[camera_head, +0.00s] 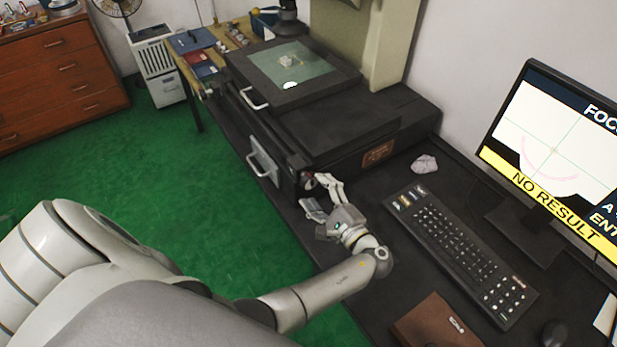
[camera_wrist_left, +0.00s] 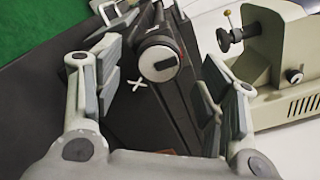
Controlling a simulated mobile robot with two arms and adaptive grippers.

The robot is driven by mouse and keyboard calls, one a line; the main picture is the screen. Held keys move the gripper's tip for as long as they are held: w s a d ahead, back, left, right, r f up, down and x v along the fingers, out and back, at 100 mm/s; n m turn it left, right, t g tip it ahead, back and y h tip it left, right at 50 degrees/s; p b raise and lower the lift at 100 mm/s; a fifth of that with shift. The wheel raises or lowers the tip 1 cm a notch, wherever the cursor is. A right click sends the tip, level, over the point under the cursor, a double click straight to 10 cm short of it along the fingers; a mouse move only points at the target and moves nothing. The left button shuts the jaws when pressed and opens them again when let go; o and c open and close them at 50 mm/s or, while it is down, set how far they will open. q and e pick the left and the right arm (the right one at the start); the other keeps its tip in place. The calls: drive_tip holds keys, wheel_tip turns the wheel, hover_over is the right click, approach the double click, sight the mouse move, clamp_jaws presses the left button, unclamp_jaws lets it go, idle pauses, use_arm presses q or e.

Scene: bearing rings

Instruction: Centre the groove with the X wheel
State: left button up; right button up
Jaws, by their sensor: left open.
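The X wheel (camera_wrist_left: 158,62) is a dark knob with a light face and a dark bar across it; a white X is marked beside it in the left wrist view. In the head view the wheel (camera_head: 309,181) sits at the front end of the stage. My left gripper (camera_head: 322,197) is open, its fingers on either side of the wheel, apparently not closed on it. The monitor (camera_head: 560,150) shows a pale pink arc, probably the groove, curving mostly below the green crosshair centre, above a yellow NO RESULT banner. My right gripper is out of view.
The glass stage (camera_head: 300,68) carries a small pale part (camera_head: 288,62). A front handle (camera_head: 262,165) sticks out left of the wheel. A keyboard (camera_head: 460,255), crumpled cloth (camera_head: 424,164), brown box (camera_head: 437,322) and mouse (camera_head: 554,334) lie on the dark bench to the right.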

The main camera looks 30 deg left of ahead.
sight(312, 186)
use_arm(q)
drive_tip(key=shift+p+x, duration=0.45)
drive_tip(key=shift+x, duration=1.95)
drive_tip(key=shift+s, duration=0.1)
drive_tip(key=c, duration=1)
drive_tip(key=n+b, duration=0.2)
drive_tip(key=b, duration=0.1)
drive_tip(key=shift+f+n+b, duration=0.3)
drive_tip(key=shift+f, duration=0.05)
drive_tip(key=shift+c, duration=0.2)
drive_tip(key=shift+r+n+b, duration=0.2)
drive_tip(key=shift+n+b, duration=0.4)
drive_tip(key=shift+n, duration=0.1)
